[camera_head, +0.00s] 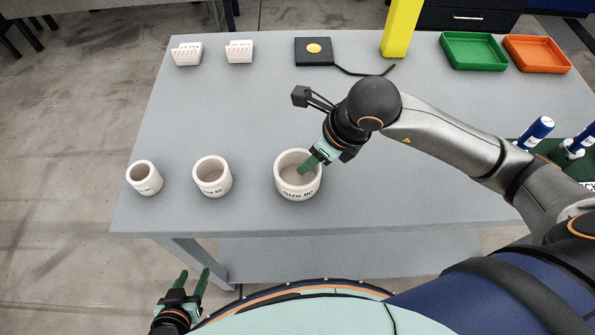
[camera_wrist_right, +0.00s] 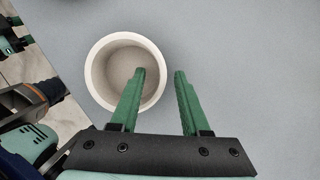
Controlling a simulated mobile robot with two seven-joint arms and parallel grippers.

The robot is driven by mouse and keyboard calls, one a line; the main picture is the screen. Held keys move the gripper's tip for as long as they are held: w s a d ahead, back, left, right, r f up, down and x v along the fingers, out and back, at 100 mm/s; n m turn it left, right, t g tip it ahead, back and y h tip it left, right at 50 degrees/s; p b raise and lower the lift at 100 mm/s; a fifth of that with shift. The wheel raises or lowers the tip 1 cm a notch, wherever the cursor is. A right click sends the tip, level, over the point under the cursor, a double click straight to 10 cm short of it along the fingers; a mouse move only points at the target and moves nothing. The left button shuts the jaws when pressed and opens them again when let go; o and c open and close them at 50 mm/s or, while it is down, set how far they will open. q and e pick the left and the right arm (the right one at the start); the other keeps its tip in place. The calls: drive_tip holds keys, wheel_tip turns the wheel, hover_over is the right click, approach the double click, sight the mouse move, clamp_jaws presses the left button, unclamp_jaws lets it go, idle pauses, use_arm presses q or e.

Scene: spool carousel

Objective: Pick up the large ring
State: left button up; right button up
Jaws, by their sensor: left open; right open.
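The large ring (camera_head: 290,188) is a whitish, thick-walled cup shape with dark lettering. It stands upright near the table's front edge, rightmost in a row of three. My right gripper (camera_head: 309,163) is open at its right side. In the right wrist view, the large ring (camera_wrist_right: 93,72) lies between and left of the gripper (camera_wrist_right: 159,72): one green finger is over its opening, the other outside its wall. I cannot tell whether the fingers touch it. My left gripper (camera_head: 192,274) is open and empty, low in front of the table.
A middle ring (camera_head: 212,186) and a small ring (camera_head: 146,184) stand left on the grey table (camera_head: 240,110). Behind are two white blocks (camera_head: 187,58), a black box (camera_head: 314,58), a yellow post (camera_head: 401,25), a green tray (camera_head: 473,65) and an orange tray (camera_head: 537,68).

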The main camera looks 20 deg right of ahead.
drive_tip(key=shift+c, duration=0.2)
clamp_jaws()
idle(0.4)
